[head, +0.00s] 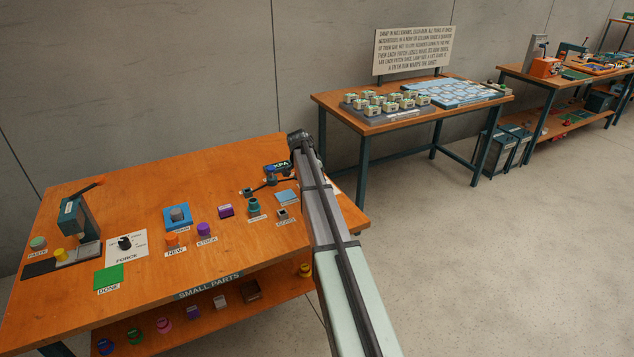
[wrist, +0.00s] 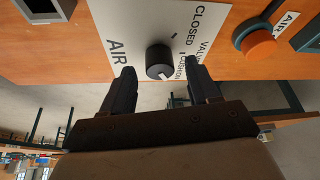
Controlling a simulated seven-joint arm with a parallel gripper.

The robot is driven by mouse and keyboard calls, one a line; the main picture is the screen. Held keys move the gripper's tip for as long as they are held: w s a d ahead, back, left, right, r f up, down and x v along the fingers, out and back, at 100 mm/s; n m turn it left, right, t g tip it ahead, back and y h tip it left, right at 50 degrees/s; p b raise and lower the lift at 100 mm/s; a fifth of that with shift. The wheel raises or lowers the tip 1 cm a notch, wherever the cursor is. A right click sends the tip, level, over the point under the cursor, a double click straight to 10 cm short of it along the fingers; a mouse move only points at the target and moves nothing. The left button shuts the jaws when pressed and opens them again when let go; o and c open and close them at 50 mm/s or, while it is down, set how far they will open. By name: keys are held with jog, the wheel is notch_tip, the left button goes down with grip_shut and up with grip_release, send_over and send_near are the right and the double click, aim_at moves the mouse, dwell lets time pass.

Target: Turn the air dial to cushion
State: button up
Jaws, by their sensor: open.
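The air dial (wrist: 159,61) is a black round knob on a white plate (wrist: 135,25) in the wrist view. The plate reads AIR, CLOSED and a partly covered valve label. A small light mark shows on the knob's edge nearest me; I cannot tell for sure which label it points to. My gripper (wrist: 160,68) is open, one dark finger on either side of the knob with a gap on both sides. The right finger partly covers the lettering by the knob. I cannot make out the air dial or my fingertips in the head view.
An orange button (wrist: 259,46) sits right of the plate, beside a small AIR label. In the head view, a wooden table (head: 60,290) holds a FORCE dial (head: 125,243), a press (head: 75,220) and several small parts. My arm crosses its right end. Open floor lies right.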

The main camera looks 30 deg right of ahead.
jog(key=v, duration=1.2)
jog(key=shift+s+a+r, duration=0.1)
